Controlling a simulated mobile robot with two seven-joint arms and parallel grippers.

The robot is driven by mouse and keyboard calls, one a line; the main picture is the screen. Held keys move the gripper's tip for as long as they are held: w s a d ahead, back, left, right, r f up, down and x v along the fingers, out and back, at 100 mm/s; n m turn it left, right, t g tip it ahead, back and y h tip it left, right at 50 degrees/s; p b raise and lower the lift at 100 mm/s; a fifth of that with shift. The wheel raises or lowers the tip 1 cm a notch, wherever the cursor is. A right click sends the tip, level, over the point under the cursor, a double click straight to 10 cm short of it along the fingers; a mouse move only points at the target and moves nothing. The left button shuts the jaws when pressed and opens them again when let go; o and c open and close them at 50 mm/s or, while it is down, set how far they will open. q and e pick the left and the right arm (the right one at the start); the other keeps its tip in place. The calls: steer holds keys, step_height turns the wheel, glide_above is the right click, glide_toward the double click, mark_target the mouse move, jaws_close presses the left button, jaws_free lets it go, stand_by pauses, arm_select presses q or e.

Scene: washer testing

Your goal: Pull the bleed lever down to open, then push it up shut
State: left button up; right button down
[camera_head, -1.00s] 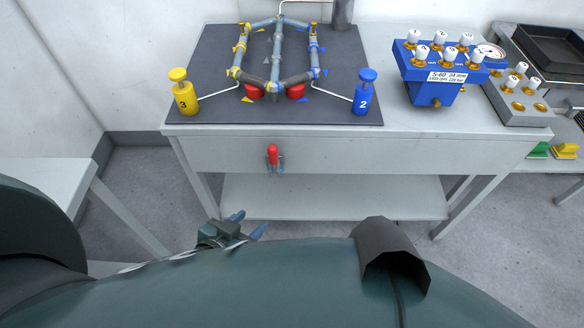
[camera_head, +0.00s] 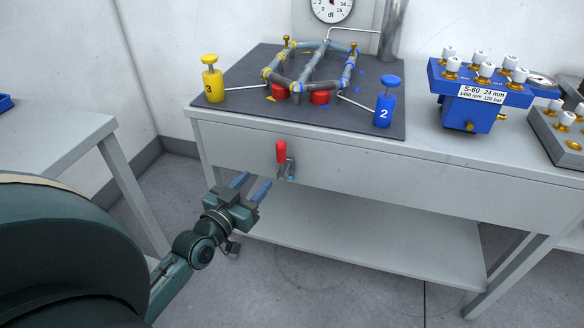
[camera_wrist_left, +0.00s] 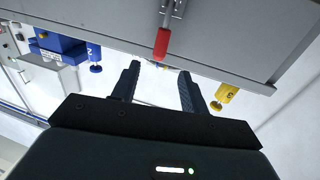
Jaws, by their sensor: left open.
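The bleed lever has a red handle (camera_head: 281,152) and sits on the front face of the bench, its handle pointing up above a small metal mount (camera_head: 287,171). My left gripper (camera_head: 254,184) is open and empty, a little below and to the left of the lever, apart from it. In the left wrist view, which is upside down, the red handle (camera_wrist_left: 162,43) lies just ahead of the gap between the open fingers (camera_wrist_left: 159,82). My right gripper is in neither view.
The bench top (camera_head: 432,150) carries a dark board (camera_head: 240,107) with pipework, a yellow valve (camera_head: 212,80) marked 3, a blue valve (camera_head: 385,103) marked 2, and a blue block (camera_head: 470,110). A lower shelf (camera_head: 380,245) runs beneath. Another table (camera_head: 60,150) stands at left.

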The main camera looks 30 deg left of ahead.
mark_target(279, 155)
arm_select(q)
steer(key=w, duration=0.4)
steer(key=w+b, duration=0.1)
steer(key=w, duration=0.8)
steer(key=shift+w+a+b, duration=0.15)
steer(key=shift+a+b, duration=0.15)
steer(key=shift+a, duration=0.05)
steer(key=shift+c, duration=0.4)
jaws_close()
